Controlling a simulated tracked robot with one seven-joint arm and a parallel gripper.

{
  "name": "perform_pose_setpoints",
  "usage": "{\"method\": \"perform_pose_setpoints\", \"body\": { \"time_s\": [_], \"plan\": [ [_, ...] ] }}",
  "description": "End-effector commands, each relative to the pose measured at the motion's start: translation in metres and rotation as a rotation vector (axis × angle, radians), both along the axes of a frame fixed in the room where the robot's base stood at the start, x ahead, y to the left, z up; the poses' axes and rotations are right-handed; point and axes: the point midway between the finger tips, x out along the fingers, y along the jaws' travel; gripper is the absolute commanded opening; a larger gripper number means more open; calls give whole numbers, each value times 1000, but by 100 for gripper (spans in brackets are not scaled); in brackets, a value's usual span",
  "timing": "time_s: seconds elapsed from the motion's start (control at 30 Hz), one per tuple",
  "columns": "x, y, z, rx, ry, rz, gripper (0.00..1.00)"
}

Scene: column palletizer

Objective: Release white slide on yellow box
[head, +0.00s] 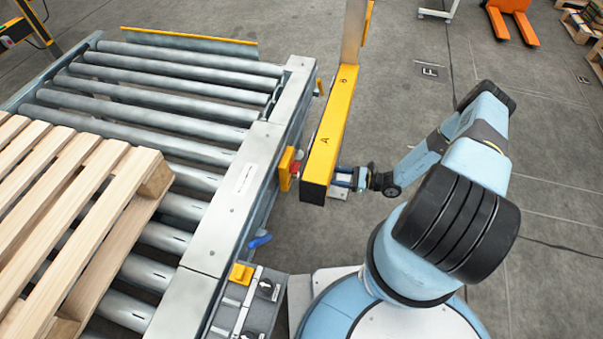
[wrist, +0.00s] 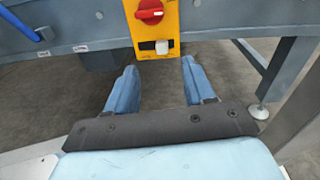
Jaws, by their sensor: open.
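In the wrist view a yellow box (wrist: 169,22) with a red rotary knob (wrist: 149,11) is fixed to the grey conveyor frame. The white slide (wrist: 163,47) sits in a dark slot low on its face, toward the right end of the slot. My gripper (wrist: 158,72) is open, with its two blue fingers apart below the box, one to each side of the slide and not visibly touching it. In the head view the yellow box (head: 286,168) is on the conveyor's side, and my gripper (head: 343,180) is partly behind a yellow beam. The slide is hidden there.
The yellow beam (head: 333,125) stands between my arm and the conveyor (head: 235,190). A wooden pallet (head: 85,215) lies on the rollers at left. A blue handle (wrist: 20,24) is left of the box. A frame leg (wrist: 275,70) stands at right.

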Motion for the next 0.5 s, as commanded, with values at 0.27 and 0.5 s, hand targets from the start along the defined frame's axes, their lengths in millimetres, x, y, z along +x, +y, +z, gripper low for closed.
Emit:
{"method": "perform_pose_setpoints", "body": {
  "time_s": [0.27,0.5],
  "plan": [
    [-13,15,-28,54,48,-75,53],
    [-7,37,-30,56,51,-75,53]
  ]
}}
